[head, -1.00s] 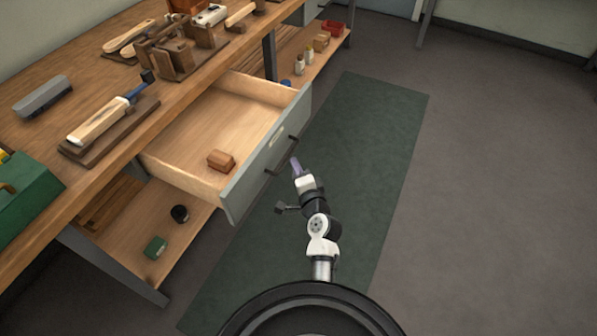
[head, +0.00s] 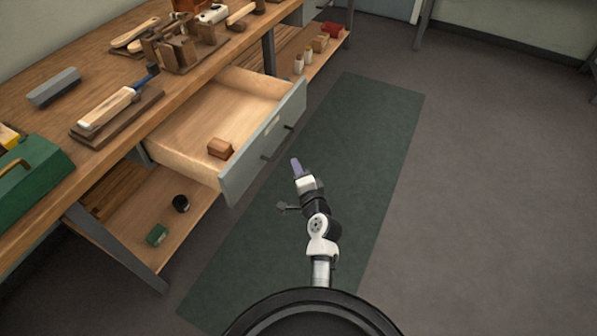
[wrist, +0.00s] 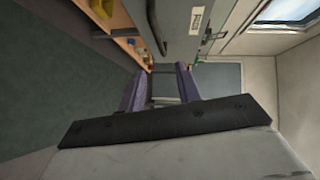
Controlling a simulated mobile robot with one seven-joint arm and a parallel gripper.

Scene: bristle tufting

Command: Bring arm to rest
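My gripper (head: 296,166) is at the end of my arm, over the green mat, in front of the open drawer and apart from it. In the wrist view its two purple fingers (wrist: 160,86) stand apart with nothing between them. The drawer (head: 262,150) is pulled out from under the workbench, with a grey front, two dark handle mounts and a small brown block (head: 220,148) inside. The drawer front (wrist: 185,35) with its label also shows at the top of the wrist view.
The wooden workbench (head: 185,85) runs along the left, holding a brush-like tool (head: 105,108), a grey block (head: 54,88) and a green box (head: 45,165). A lower shelf (head: 140,215) bears small items. The green mat (head: 350,130) and the grey floor to the right are clear.

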